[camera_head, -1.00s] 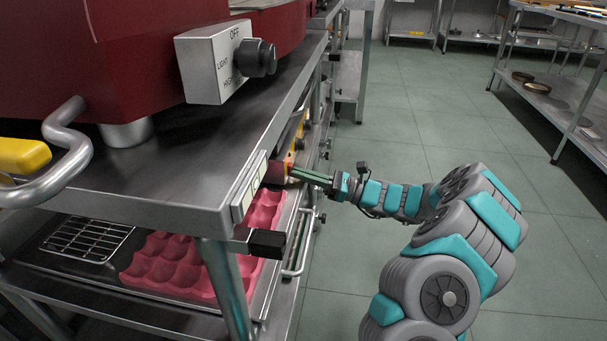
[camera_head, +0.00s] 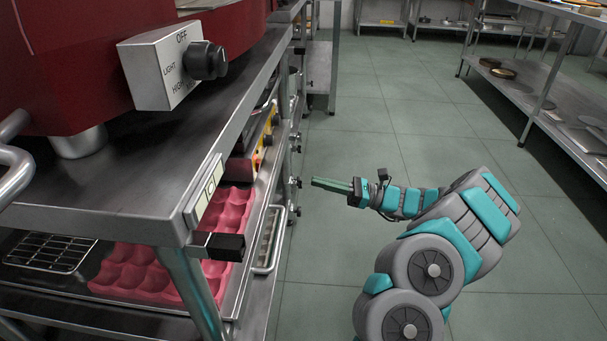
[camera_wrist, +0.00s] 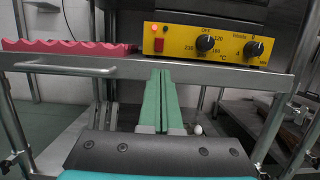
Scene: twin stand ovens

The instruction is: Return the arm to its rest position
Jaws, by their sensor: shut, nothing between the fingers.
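My gripper (camera_head: 332,185) is shut and empty. In the head view it hangs over open floor, to the right of the oven stand (camera_head: 122,205) and apart from it, pointing left toward it. In the wrist view my gripper (camera_wrist: 161,80) shows as two green fingers pressed together. They point toward a yellow control panel (camera_wrist: 206,46) with dark knobs and a lit red switch. The same yellow panel shows in the head view (camera_head: 262,140), under the upper shelf of the stand.
A pink moulded tray (camera_head: 140,268) and a wire rack (camera_head: 48,250) lie on the lower shelf. A metal bar handle (camera_head: 270,240) juts from the shelf's edge. A grey control box (camera_head: 160,68) sits above. Steel tables (camera_head: 545,95) stand far right. The floor between is clear.

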